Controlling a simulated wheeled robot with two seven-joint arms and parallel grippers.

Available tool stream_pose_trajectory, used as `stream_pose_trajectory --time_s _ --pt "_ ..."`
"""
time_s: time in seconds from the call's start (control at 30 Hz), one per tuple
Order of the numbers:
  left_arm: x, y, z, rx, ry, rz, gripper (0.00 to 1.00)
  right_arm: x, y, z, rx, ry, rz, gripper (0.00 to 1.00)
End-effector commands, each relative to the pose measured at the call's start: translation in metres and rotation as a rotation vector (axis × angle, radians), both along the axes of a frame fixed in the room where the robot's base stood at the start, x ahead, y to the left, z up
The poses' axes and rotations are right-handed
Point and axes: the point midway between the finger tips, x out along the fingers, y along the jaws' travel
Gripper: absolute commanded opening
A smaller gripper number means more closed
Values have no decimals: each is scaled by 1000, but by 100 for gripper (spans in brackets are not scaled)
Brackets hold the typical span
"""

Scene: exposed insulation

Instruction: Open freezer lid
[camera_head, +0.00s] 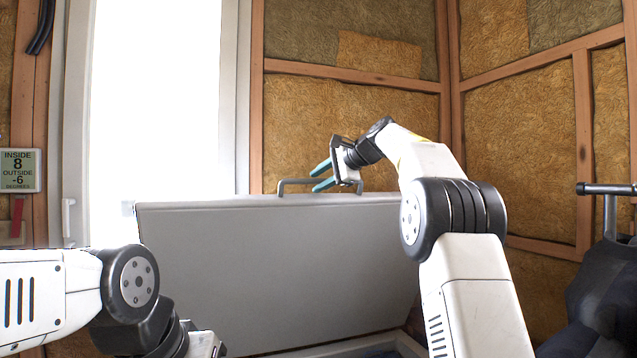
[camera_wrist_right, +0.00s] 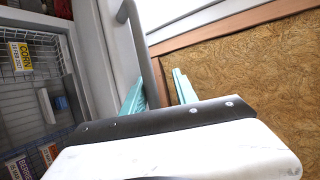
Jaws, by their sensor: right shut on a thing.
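The freezer lid (camera_head: 270,265) is a grey panel that stands raised, close to upright, with its inner face toward me. A grey bar handle (camera_head: 284,182) is on its top edge. My right gripper (camera_head: 321,175), with teal fingers, is at this handle. In the right wrist view the handle (camera_wrist_right: 143,45) runs between the two fingers of the right gripper (camera_wrist_right: 157,90), which is shut on it. My left arm shows at the lower left of the head view, but its gripper fingers are out of sight.
Wire baskets (camera_wrist_right: 38,75) with labelled food packs show inside the freezer in the right wrist view. A bright door (camera_head: 155,110) stands behind the lid at left. Insulated walls (camera_head: 350,110) with wooden studs are behind. A dark object (camera_head: 605,290) with a bar stands at right.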

Motion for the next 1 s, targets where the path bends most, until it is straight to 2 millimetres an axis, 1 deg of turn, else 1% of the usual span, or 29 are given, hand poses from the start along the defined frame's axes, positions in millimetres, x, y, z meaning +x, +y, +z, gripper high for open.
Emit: stream_pose_trajectory --time_s 0.03,0.17,0.27,0.5,0.63,0.77,1.0 --pt "0 0 0 0 0 0 36 -1 3 4 6 -8 4 22" --pt "0 0 0 0 0 0 36 -3 1 6 7 -7 3 22" --pt "0 0 0 0 0 0 36 -11 -7 11 7 -8 1 22" --pt "0 0 0 0 0 0 36 -38 -35 28 5 -11 -3 22" --pt "0 0 0 0 0 0 36 -48 -45 34 3 -11 -3 22" --pt "0 0 0 0 0 0 36 -52 -49 33 2 -5 -1 22" --pt "0 0 0 0 0 0 36 -52 -49 32 1 -2 0 22"
